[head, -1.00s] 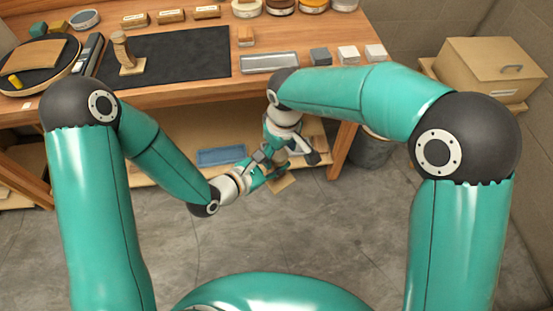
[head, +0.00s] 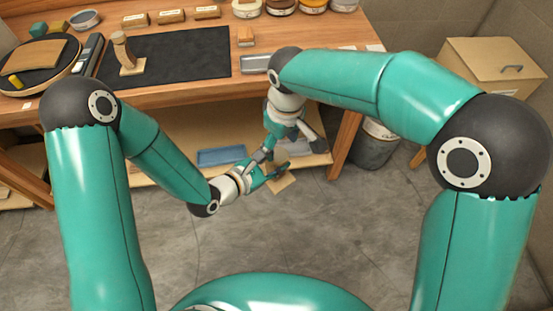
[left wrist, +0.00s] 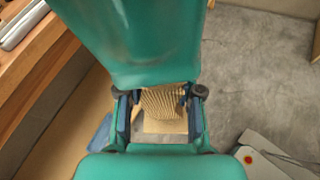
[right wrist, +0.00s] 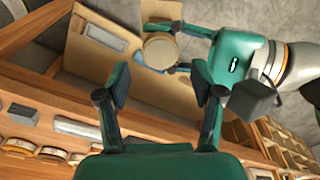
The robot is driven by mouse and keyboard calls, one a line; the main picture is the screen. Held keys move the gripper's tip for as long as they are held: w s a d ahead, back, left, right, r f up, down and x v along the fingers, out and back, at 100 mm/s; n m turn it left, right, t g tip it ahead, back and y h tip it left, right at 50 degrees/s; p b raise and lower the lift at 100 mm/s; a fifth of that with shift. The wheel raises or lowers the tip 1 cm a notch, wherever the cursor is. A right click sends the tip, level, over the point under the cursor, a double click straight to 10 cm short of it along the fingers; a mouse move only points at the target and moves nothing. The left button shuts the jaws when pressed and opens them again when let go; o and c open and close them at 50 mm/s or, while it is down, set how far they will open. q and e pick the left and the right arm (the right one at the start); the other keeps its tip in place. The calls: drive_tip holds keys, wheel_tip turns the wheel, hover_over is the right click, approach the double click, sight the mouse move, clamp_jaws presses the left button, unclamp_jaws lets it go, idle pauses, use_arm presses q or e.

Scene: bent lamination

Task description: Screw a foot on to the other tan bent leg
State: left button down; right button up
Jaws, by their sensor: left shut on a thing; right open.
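My left gripper (head: 277,170) is low in front of the workbench, shut on a tan wooden piece. In the left wrist view a ribbed tan surface (left wrist: 163,102) shows between its fingers. In the right wrist view a round tan disc (right wrist: 160,50) shows at the left gripper; I cannot tell whether it is a foot or part of the leg. My right gripper (right wrist: 161,88) is open and empty, facing the disc but apart from it. In the head view the right gripper (head: 302,132) is just above the left. A tan bent piece (head: 123,48) stands upright on the mat.
The black mat (head: 185,55) lies on the workbench, with a round tray (head: 68,62) at its left. A blue tray (head: 221,156) sits on the lower shelf. A grey bin (head: 372,150) and cardboard box (head: 490,62) stand at right. The floor in front is clear.

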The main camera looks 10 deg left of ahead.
sight(279, 154)
drive_tip(key=shift+s+d+r+n, duration=0.1)
drive_tip(key=shift+d+n, duration=0.05)
drive_tip(key=shift+n, duration=0.85)
drive_tip(key=n, duration=0.1)
drive_tip(key=r+n, duration=0.1)
drive_tip(key=shift+d+n, duration=0.1)
drive_tip(key=shift+n, duration=0.3)
drive_tip(key=shift+r+n, duration=0.8)
drive_tip(key=shift+r, duration=0.35)
drive_tip(key=shift+w+a+f, duration=0.1)
drive_tip(key=shift+a+f, duration=0.05)
drive_tip(key=shift+f, duration=1.2)
drive_tip(key=shift+w+a+f, duration=0.1)
drive_tip(key=shift+f, duration=1.2)
drive_tip(key=shift+w+a+f, duration=0.1)
drive_tip(key=shift+a+f, duration=0.05)
drive_tip(key=shift+f, duration=1.2)
